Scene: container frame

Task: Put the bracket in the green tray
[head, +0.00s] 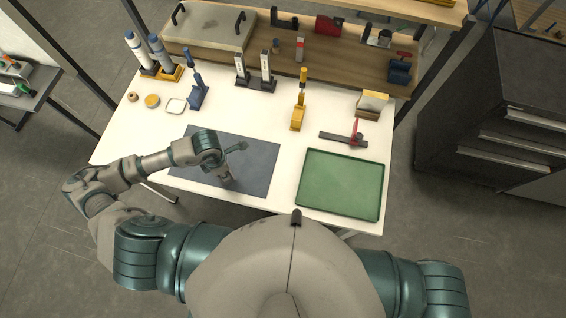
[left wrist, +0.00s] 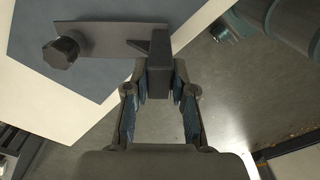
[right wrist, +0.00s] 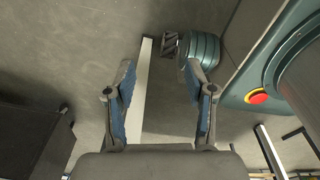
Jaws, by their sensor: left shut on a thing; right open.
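The bracket, a dark grey part with a flat plate, an upright block and a round knob, shows in the left wrist view (left wrist: 110,40). My left gripper (left wrist: 160,85) is shut on the bracket's block, with the plate and knob reaching out to the left. In the head view my left gripper (head: 226,178) is over the blue-grey mat, and the knob end of the bracket (head: 240,147) shows just past the wrist. I cannot tell whether the bracket touches the mat. The green tray (head: 340,184) lies empty at the table's right front. My right gripper (right wrist: 165,95) is open and empty, away from the table.
The mat (head: 255,165) lies left of the tray. A dark bar with a red clamp (head: 355,133) lies behind the tray. A yellow tool stand (head: 298,115) and a blue one (head: 196,95) stand behind the mat. Table space between mat and tray is clear.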

